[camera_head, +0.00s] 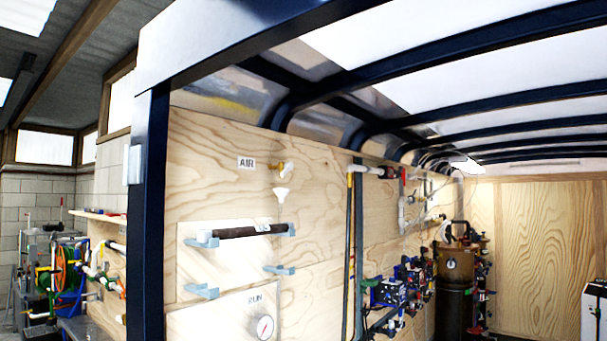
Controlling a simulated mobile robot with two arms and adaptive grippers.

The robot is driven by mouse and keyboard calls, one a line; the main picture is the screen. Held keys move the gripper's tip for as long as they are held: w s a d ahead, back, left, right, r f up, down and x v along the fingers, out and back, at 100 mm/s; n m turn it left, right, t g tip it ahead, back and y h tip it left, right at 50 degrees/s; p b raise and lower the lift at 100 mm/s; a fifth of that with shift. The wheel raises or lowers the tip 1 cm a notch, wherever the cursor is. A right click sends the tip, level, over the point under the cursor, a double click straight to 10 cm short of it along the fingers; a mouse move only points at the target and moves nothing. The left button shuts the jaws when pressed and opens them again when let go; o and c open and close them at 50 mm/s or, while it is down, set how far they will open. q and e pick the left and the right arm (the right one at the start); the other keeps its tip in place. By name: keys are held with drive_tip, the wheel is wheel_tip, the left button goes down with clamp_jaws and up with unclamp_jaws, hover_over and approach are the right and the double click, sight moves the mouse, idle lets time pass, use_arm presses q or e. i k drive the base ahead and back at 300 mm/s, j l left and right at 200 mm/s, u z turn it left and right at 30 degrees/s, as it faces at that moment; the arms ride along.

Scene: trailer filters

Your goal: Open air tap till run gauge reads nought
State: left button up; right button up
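The brass air tap (284,167) is mounted high on the plywood wall, just right of a white label reading AIR (246,163). A white funnel-shaped piece (281,193) is below the tap. The run gauge (264,327) is a round dial on a pale panel marked RUN (215,318), low in the view. Its needle looks reddish, but the reading is too small to tell. The handle position of the tap is unclear. Neither of my grippers shows in this view.
A dark tube with a white end (240,232) rests on blue-grey brackets below the tap. Another bracket pair sits lower, empty. Pipes, valves (395,290) and a dark filter vessel (455,280) line the wall further right. A dark frame post (152,220) stands left.

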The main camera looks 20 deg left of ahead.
sight(288, 166)
drive_tip(key=i, duration=3.6)
drive_tip(key=i+u, duration=0.4)
drive_tip(key=i+l+u, duration=0.15)
drive_tip(key=u, duration=0.2)
drive_tip(key=i+l+u, duration=0.2)
drive_tip(key=u, duration=0.2)
drive_tip(key=i, duration=0.1)
